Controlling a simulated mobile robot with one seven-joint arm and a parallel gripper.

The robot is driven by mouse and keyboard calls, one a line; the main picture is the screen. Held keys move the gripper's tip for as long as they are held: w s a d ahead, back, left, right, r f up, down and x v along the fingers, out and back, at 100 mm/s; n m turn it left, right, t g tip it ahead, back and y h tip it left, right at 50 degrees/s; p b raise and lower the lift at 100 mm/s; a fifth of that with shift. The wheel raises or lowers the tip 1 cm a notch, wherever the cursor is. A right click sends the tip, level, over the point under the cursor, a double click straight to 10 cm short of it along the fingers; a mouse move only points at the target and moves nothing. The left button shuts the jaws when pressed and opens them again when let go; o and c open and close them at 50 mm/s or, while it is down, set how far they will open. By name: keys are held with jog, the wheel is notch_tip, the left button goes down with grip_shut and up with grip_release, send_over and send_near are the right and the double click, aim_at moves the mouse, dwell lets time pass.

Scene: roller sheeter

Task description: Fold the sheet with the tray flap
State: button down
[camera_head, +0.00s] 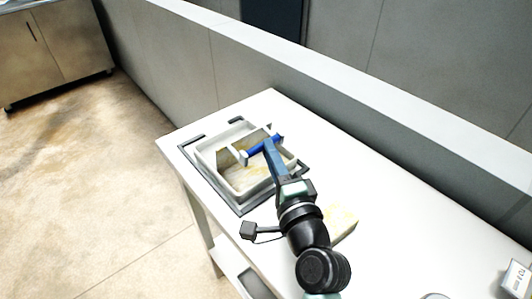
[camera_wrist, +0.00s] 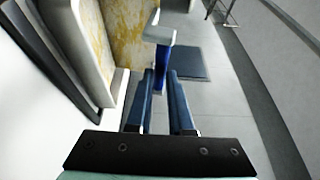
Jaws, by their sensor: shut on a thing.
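The white tray (camera_head: 213,174) sits on the white table, inside a dark frame. A yellow-brown marbled sheet (camera_head: 240,176) lies in it, and a marbled panel (camera_head: 228,153), seemingly the flap, stands tilted at the tray's far side. A blue bar (camera_head: 255,150) with a white end crosses above the tray. My gripper (camera_head: 270,147) reaches over the tray's right side and is shut on the blue bar. In the wrist view, the bar (camera_wrist: 160,65) runs between my two blue fingers, with its white end beyond them. The marbled surface (camera_wrist: 130,35) stands left of the bar. My arm hides part of the tray.
A pale, yellow-marbled block (camera_head: 343,222) lies on the table (camera_head: 410,220) beside my arm. A grey wall (camera_head: 330,100) runs behind the table. A small labelled box (camera_head: 515,278) is at far right. The table's right part is mostly clear.

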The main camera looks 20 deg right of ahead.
jog(key=shift+s+a+f, duration=0.1)
jog(key=shift+s+f, duration=0.15)
jog(key=shift+f, duration=0.7)
jog(key=shift+a, duration=0.1)
jog(key=c, duration=1.2)
grip_release()
jog(key=o, duration=0.4)
jog(key=shift+w+f, duration=0.1)
jog(key=shift+w, duration=0.15)
jog(key=shift+s, duration=0.1)
jog(key=shift+r, duration=0.2)
jog(key=s+b, duration=0.2)
jog(key=s, duration=1.1)
jog(key=shift+a+f, duration=0.1)
jog(key=shift+a, duration=0.05)
